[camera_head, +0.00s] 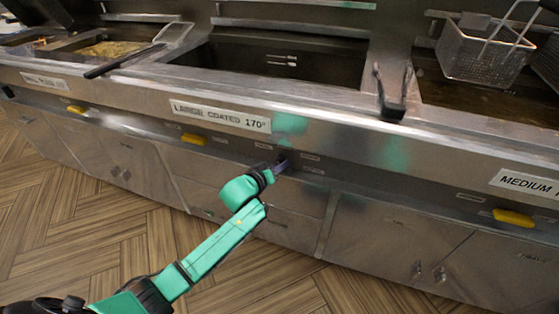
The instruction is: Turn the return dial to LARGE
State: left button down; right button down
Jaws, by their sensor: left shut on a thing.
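The return dial (283,157) is a small dark knob on the front panel of the range, below the label "LARGE COATED 170°" (220,116). Small labels sit around it, too small to read, so I cannot tell its setting. My left gripper (279,167) is at the dial, its fingers shut on it. The gripper and wrist cover most of the dial. My right gripper is not in view.
Yellow handles (194,139) stick out along the front panel. A wire basket (482,54) sits at the upper right, tongs (392,95) lie on the counter edge, and a skimmer (172,35) rests at the upper left. The wooden floor (80,240) in front is clear.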

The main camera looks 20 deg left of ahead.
pick_arm(q)
jog(key=shift+d+m+y+p, duration=0.15)
jog(key=shift+m+y+p, duration=0.2)
jog(key=shift+m+y, duration=0.6)
jog(key=shift+d+m+y+p, duration=0.1)
jog(key=shift+m+y+p, duration=0.35)
jog(key=shift+m, duration=0.8)
jog(key=c, duration=0.7)
grip_release()
jog(key=shift+s+r, duration=0.1)
